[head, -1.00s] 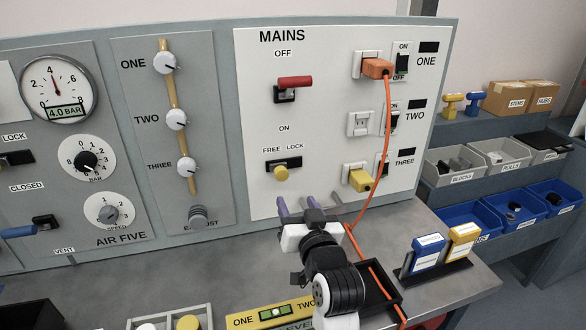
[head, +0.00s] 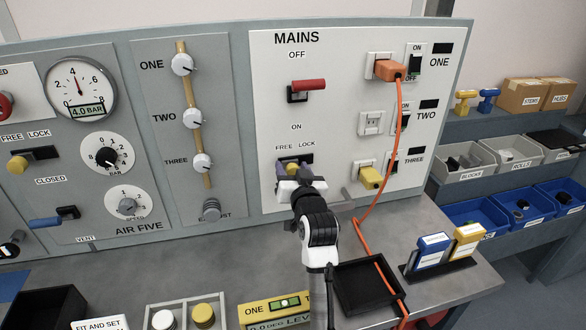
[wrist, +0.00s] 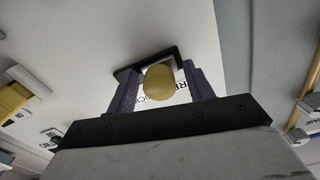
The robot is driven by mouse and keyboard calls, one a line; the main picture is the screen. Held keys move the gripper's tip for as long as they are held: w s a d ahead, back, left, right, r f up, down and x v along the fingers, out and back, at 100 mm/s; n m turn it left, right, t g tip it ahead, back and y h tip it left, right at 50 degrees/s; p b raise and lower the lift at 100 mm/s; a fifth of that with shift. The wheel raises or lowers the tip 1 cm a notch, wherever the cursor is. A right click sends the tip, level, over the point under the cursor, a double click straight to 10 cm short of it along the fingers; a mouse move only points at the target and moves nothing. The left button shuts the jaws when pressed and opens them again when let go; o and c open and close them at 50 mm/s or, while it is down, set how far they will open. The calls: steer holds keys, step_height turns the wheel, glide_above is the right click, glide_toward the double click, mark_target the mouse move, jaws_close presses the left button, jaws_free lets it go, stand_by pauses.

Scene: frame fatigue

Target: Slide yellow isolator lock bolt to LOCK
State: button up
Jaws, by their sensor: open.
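The yellow lock bolt (head: 293,168) is on the white MAINS panel, below the FREE and LOCK labels, at the FREE end of its dark slot (head: 307,158). In the wrist view its round yellow knob (wrist: 159,78) sits between my two purple fingers, with the slot (wrist: 146,63) behind it. My gripper (head: 294,169) is open, with one finger on each side of the knob. A small gap shows between the knob and the right finger in the wrist view; contact on the left is unclear. The red isolator handle (head: 309,85) above is by OFF.
An orange plug (head: 389,70) and its cable (head: 381,189) hang right of my arm. A yellow plug (head: 371,178) sits nearby. Another yellow bolt (head: 17,164) is on the AIR FIVE panel. A black tray (head: 371,302) lies on the bench below.

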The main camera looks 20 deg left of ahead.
mark_target(305, 159)
steer(key=c, duration=1.1)
steer(key=w+d, duration=0.1)
steer(key=w+d+b, duration=0.1)
steer(key=d, duration=0.1)
steer(key=shift+w+d+b, duration=0.15)
steer(key=shift+d+b, duration=0.05)
steer(key=shift+b, duration=0.1)
steer(key=o, duration=1.1)
steer(key=shift+d, duration=0.1)
steer(key=b+v, duration=0.4)
steer(key=v, duration=0.9)
steer(key=shift+s+d, duration=0.2)
steer(key=shift+s, duration=0.15)
